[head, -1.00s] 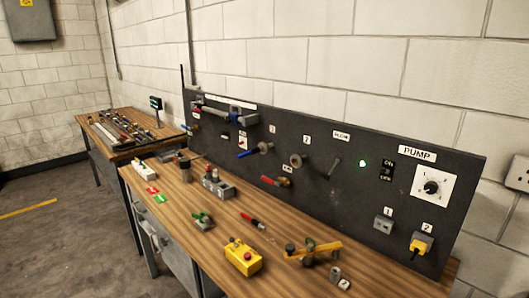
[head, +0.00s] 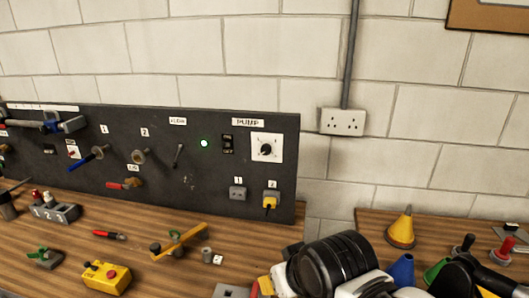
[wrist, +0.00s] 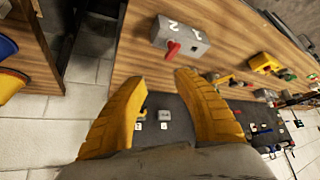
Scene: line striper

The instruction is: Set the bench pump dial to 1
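The pump dial (head: 266,149) is a black round knob on a white square plate, under the PUMP label (head: 248,122) at the right end of the dark panel (head: 205,185). Its setting is too small to read. In the head view my arm is at the bottom right, in front of the bench and below the dial, not touching it. In the wrist view my gripper (wrist: 163,95) shows two yellow fingers spread apart with nothing between them. Beyond them are the bench top and part of the panel. The dial is not clearly visible in the wrist view.
A grey box with a red lever (wrist: 181,38) sits near the bench edge. A yellow button box (head: 106,277) and a yellow-handled valve (head: 180,241) lie on the bench. A second table (head: 372,222) holds cones at right.

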